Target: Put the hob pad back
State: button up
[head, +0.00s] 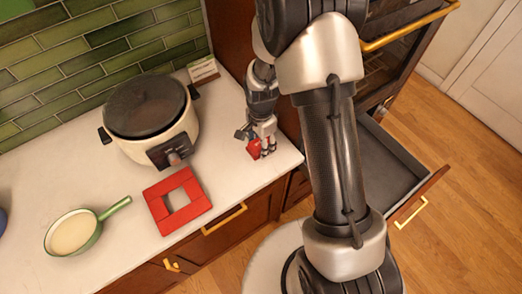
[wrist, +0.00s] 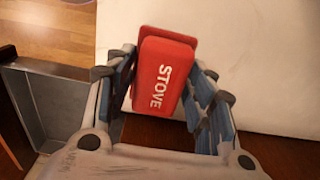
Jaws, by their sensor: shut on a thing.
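The hob pad appears to be a red block with white STOVE lettering (wrist: 165,75). It sits between the two fingers of my gripper (wrist: 165,100), which is shut on it. In the head view my gripper (head: 262,146) is over the counter's right end, and a bit of the red block (head: 254,150) shows at its fingers. Whether the block touches the counter I cannot tell. A red square frame with an open middle (head: 160,207) lies flat on the counter, to the left of my gripper and nearer the front edge.
A cream cooker with a dark lid (head: 150,105) stands behind the red frame. A small pan with a green handle (head: 73,232) is at the left. An open drawer (head: 395,165) is right of the counter. The counter (head: 225,160) between frame and gripper is clear.

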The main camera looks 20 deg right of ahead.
notch_tip(320, 180, down, 4)
jog(key=shift+f+b, duration=0.25)
jog(key=shift+b, duration=0.15)
jog(key=shift+r, duration=0.1)
jog(key=o, duration=0.6)
jog(key=shift+f, duration=0.2)
jog(key=shift+c, duration=0.2)
jog(key=o, duration=0.5)
